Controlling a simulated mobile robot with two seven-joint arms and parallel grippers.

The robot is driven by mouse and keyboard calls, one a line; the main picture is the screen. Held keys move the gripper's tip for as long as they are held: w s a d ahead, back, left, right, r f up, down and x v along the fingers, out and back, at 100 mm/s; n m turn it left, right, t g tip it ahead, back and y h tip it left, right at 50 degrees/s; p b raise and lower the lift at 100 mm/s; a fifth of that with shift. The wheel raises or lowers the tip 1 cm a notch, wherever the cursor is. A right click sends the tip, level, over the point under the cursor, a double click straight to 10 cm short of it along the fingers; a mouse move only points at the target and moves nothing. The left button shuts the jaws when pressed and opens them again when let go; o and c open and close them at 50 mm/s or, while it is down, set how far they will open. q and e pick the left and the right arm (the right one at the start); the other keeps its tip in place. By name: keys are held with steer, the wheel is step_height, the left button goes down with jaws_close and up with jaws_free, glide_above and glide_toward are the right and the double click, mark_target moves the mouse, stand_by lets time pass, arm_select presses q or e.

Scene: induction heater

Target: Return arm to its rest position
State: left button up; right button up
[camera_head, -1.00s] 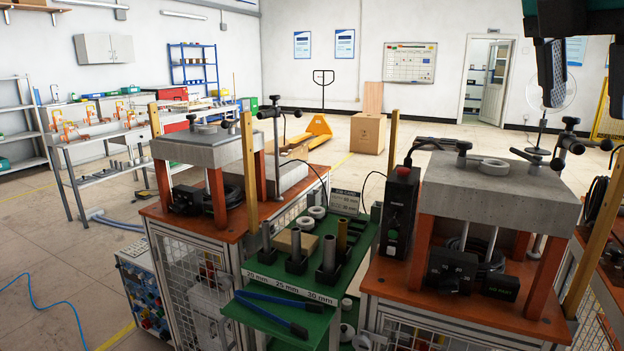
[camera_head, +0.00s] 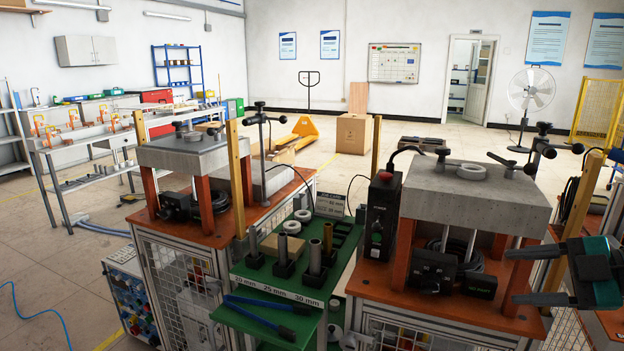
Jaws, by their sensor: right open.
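My right gripper (camera_head: 512,276) is at the lower right, with its black fingers pointing left and apart. It is open, and nothing shows between the fingers. Its fingertips overlap the right orange post of the right induction heater (camera_head: 480,200) in the picture; I cannot tell how far apart they are in depth. My left gripper is not in view.
Between the heaters, a green stand (camera_head: 262,325) holds several upright cylinders, rings and blue-handled tongs (camera_head: 260,302). A black control box with a red button (camera_head: 382,215) stands beside the right heater. A wooden post (camera_head: 575,225) stands behind my right gripper. A fan (camera_head: 532,92) stands farther back.

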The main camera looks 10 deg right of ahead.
steer(key=s+a+f+m+t+h+p, duration=0.1)
steer(key=s+a+f+m+t+h, duration=0.2)
steer(key=f+m, duration=0.5)
steer(key=s+a+f+m+t+h, duration=0.1)
steer(key=s+f+m+t+h, duration=0.25)
steer(key=f, duration=0.85)
steer(key=s+a+f+m+g, duration=0.1)
steer(key=s+a+f+m, duration=0.1)
steer(key=a, duration=0.3)
steer(key=s+a+f+m+g+h, duration=0.1)
steer(key=s+a+f, duration=0.1)
steer(key=a+f, duration=0.2)
steer(key=s+a+f+m+g+h+p, duration=0.1)
steer(key=s+a+f+m+g, duration=0.1)
steer(key=a, duration=0.5)
steer(key=shift+s+f+m, duration=0.35)
steer(key=shift+s+f, duration=0.15)
steer(key=shift+f, duration=0.2)
